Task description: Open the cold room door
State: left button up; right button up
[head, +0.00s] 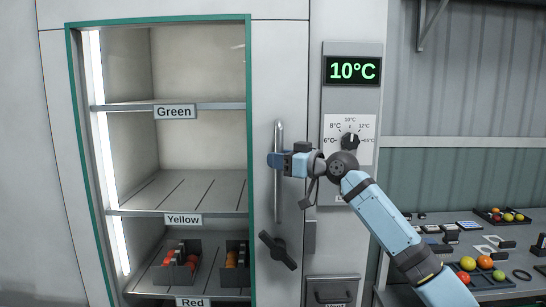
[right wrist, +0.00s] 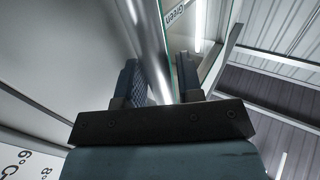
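The cold room door (head: 293,70) is pale, with a large teal-framed window, and looks flush with the wall. Its tall silver bar handle (head: 278,207) stands upright right of the window. A dark latch lever (head: 277,250) sits tilted below it. My right gripper (head: 275,160) reaches the handle from the right. The exact contact is hard to see. My left gripper is not in view.
Behind the window are shelves labelled Green, Yellow and Red (head: 192,301); crates with tomatoes show low down. Right of the door are a 10°C display (head: 352,70) and a dial (head: 349,141). A bench (head: 437,216) with trays and small items stands at the right.

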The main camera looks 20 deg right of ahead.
jog(key=shift+x, duration=1.05)
grip_shut()
